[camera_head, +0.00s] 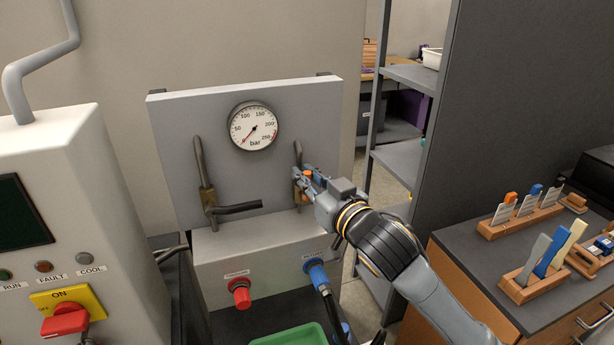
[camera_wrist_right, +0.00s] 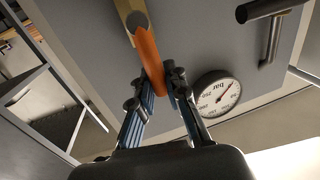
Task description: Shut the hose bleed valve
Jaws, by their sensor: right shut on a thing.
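A grey panel (camera_head: 172,130) carries two upright pipes with brass valves. The left valve (camera_head: 208,198) has a black lever (camera_head: 238,208) pointing right, roughly level. The right valve has an orange lever (camera_head: 308,174), largely hidden behind my right gripper (camera_head: 304,180). In the right wrist view, the orange lever (camera_wrist_right: 149,55) runs from the brass valve body (camera_wrist_right: 131,14) down between the fingers of my right gripper (camera_wrist_right: 160,88), which is shut on it. A round bar gauge (camera_head: 253,126) sits between the pipes, its needle near the low end. My left gripper is not in view.
Below the panel are a red coupling (camera_head: 239,292) and a blue coupling (camera_head: 317,272) with a black hose. A control cabinet (camera_head: 60,190) stands at left. A shelf rack (camera_head: 398,160) and a bench with wooden holders (camera_head: 520,222) stand at right.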

